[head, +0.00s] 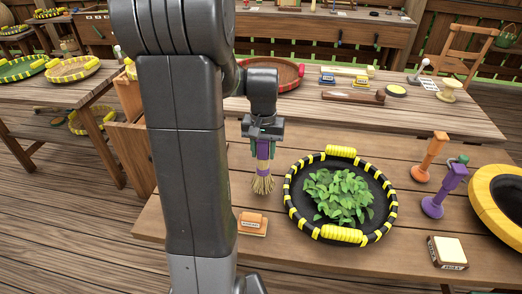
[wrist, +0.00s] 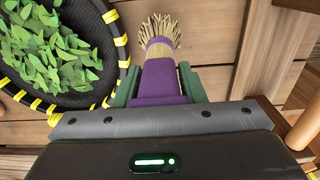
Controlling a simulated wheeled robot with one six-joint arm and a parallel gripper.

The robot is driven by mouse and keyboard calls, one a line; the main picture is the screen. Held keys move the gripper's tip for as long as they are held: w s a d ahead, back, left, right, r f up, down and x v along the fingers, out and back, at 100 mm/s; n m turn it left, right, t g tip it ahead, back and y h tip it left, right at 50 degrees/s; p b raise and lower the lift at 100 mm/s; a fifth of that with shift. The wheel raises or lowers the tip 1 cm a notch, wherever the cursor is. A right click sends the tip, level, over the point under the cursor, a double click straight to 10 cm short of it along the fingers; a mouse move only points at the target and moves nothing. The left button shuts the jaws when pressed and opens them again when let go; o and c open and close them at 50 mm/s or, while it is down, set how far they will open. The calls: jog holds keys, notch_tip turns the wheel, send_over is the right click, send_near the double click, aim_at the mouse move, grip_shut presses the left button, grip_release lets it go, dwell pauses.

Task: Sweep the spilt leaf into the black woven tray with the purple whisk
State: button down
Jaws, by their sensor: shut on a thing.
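My gripper (head: 262,135) is shut on the purple whisk (head: 263,152), which hangs upright with its straw bristles down, left of the tray. I cannot tell whether the bristles touch the table. In the wrist view the green fingers of my gripper (wrist: 160,88) sit either side of the purple whisk (wrist: 162,70), bristles pointing away. The black woven tray (head: 380,195) has a black and yellow rim and yellow grips. A heap of green leaf (head: 340,197) lies inside it. In the wrist view the tray (wrist: 112,45) is at left. I see no loose leaf on the bare boards.
An orange labelled block (head: 253,223) lies left of the tray. Orange (head: 430,155) and purple (head: 445,190) stands, a cream-topped labelled block (head: 447,252) and a yellow-rimmed round pan (head: 490,190) are to its right. A reddish round tray (head: 285,76) sits behind.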

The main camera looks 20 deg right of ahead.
notch_tip(320, 180, up, 5)
jog(key=p, duration=0.3)
jog(key=shift+d+f, duration=0.1)
jog(key=s+d, duration=0.3)
jog(key=d, duration=0.2)
notch_tip(320, 180, up, 6)
jog(key=p, duration=0.5)
jog(key=shift+d, duration=0.15)
jog(key=shift+p, duration=0.35)
